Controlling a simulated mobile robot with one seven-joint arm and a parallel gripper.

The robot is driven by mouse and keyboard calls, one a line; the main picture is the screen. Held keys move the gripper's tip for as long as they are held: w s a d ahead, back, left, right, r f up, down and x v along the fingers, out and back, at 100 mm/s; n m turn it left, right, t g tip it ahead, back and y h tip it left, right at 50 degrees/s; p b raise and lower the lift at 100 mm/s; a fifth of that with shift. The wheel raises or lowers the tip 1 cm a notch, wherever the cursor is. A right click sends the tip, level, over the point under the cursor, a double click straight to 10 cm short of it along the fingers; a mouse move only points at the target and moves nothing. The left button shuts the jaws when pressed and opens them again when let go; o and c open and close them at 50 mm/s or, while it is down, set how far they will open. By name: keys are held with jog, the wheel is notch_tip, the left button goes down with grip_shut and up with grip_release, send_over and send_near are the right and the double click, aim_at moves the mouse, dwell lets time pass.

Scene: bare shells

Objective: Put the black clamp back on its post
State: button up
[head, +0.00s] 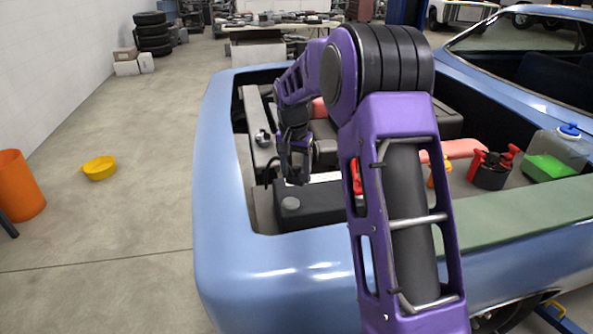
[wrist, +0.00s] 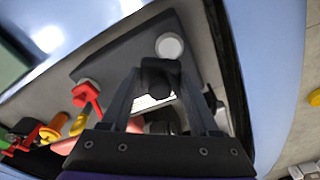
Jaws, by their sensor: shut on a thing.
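My gripper (wrist: 158,82) is shut on the black clamp (wrist: 160,72), a small dark piece between the fingertips in the wrist view. The black battery (wrist: 125,52) lies beyond it. A bare round grey post (wrist: 170,46) stands on the battery just past the clamp; the two look apart, though the height gap cannot be told. The red clamp (wrist: 87,95) sits at the battery's other end. In the head view my gripper (head: 297,172) hangs over the battery (head: 318,205), behind the grey post (head: 290,203). The held clamp is hard to make out there.
The blue car body (head: 225,190) surrounds the open engine bay. A red and black part (head: 492,170) and a tank with green fluid (head: 550,166) are at the right of the bay. A yellow bowl (head: 99,168) and an orange bin (head: 18,185) stand on the floor.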

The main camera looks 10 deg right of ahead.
aim_at(291, 200)
jog(key=shift+w+a+f+n, duration=0.1)
jog(key=shift+w+a+n, duration=0.05)
jog(key=shift+a, duration=0.25)
jog(key=shift+w+a+f+n, duration=0.1)
jog(key=shift+w+a+n, duration=0.05)
jog(key=shift+a, duration=0.25)
jog(key=shift+f, duration=0.8)
jog(key=shift+f+b, duration=1.3)
jog(key=shift+f, duration=1)
jog(key=shift+f, duration=0.15)
jog(key=o, duration=1.4)
jog(key=shift+o, duration=0.5)
